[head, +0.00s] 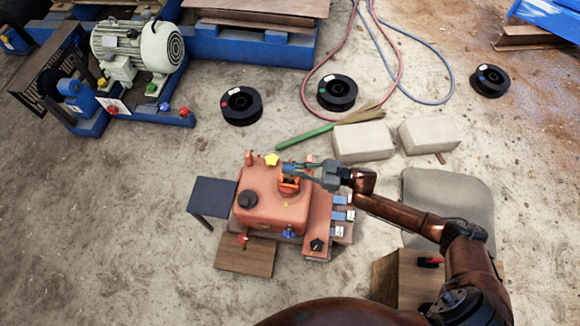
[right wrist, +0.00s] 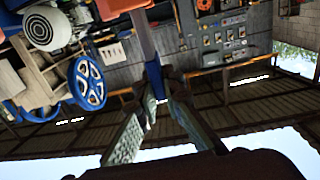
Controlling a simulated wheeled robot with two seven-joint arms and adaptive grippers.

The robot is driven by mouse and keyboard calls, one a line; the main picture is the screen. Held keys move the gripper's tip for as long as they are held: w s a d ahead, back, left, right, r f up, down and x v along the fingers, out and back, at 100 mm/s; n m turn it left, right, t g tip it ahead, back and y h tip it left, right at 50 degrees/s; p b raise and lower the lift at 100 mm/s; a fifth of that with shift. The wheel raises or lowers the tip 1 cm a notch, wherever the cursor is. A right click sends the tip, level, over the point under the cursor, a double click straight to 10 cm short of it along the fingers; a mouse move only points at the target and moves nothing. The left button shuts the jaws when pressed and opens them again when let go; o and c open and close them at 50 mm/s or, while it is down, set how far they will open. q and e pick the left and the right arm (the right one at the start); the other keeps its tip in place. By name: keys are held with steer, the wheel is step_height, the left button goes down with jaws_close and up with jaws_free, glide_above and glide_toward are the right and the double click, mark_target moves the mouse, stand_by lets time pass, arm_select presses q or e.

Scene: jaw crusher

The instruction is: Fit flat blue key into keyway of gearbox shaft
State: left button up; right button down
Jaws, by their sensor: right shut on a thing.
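The salmon-red gearbox (head: 262,212) stands on the ground in the middle of the head view. An orange shaft part (head: 288,186) shows at its upper right, partly hidden by my gripper. My right gripper (head: 296,169) reaches in from the right, above the gearbox's far right side. It is shut on the flat blue key (right wrist: 155,80), which shows between the fingertips in the right wrist view. The key is small in the head view, and I cannot tell whether it touches the shaft. The keyway cannot be made out. My left gripper is not in view.
Blue-and-white pieces (head: 341,208) lie on the gearbox's right side. A dark small table (head: 212,196) stands to its left. Concrete blocks (head: 363,142), a green-handled broom (head: 305,136) and black spools (head: 241,105) lie beyond. Bare ground is free at the left.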

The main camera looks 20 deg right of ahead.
steer(key=shift+f+b, duration=1.2)
steer(key=shift+f, duration=1)
steer(key=c, duration=2)
jaws_free()
steer(key=shift+f, duration=0.1)
steer(key=shift+d, duration=0.1)
steer(key=v, duration=1.2)
